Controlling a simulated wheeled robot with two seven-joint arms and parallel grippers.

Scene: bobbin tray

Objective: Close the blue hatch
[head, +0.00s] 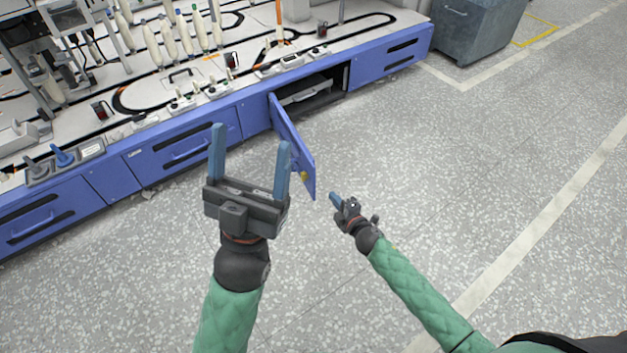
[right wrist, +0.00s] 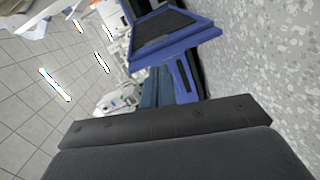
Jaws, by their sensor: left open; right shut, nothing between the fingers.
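The blue hatch (head: 292,145) stands swung open from the blue cabinet front, hinged at its left side, with its free edge toward me. The dark opening (head: 315,92) lies uncovered to its right, with something pale inside. My right gripper (head: 335,198) is shut and empty, just right of the hatch's free edge; it looks apart from it. Its closed fingers (right wrist: 157,88) show in the right wrist view, below a blue frame with a dark panel (right wrist: 175,25), which seems to be the hatch. My left gripper (head: 250,140) is open and empty, left of the hatch, its right finger near it in the picture.
The long machine bench has blue drawers (head: 183,148) left of the hatch and another blue panel (head: 390,58) right of it. White bobbins (head: 170,38) stand on top. A grey bin (head: 478,28) stands at the back right. The speckled floor (head: 450,150) is clear.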

